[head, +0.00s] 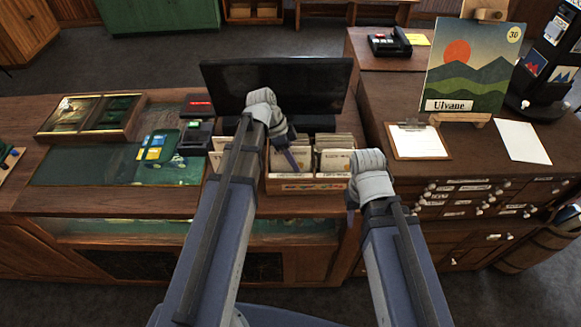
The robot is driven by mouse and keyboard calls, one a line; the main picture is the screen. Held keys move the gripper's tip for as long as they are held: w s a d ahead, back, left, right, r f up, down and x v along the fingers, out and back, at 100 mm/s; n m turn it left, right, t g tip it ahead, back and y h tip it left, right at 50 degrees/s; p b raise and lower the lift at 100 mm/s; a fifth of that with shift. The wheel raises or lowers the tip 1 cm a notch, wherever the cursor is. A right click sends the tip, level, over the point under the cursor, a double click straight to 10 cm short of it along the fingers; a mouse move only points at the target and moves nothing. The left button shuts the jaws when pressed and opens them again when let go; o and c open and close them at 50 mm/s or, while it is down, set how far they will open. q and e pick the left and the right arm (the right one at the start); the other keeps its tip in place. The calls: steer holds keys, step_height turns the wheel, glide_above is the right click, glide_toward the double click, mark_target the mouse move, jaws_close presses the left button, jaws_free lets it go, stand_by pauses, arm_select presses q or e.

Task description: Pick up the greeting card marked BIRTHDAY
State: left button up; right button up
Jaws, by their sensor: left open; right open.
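Several pale greeting cards (336,160) stand upright in rows in a wooden card box (305,186) on the counter. Their lettering is too small to read, so I cannot tell which is marked BIRTHDAY. My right gripper (352,198) is open and empty, at the right front corner of the box, near the counter's right end.
A dark monitor (325,85) stands behind the box. A card terminal (196,132) and a green mat (100,165) lie to the left. On the right, a drawer cabinet (470,195) carries a clipboard (418,142), a white sheet (522,141) and a landscape picture (470,75).

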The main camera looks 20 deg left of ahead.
arm_select(q)
steer(key=shift+f, duration=0.15)
jaws_close()
stand_by(0.4)
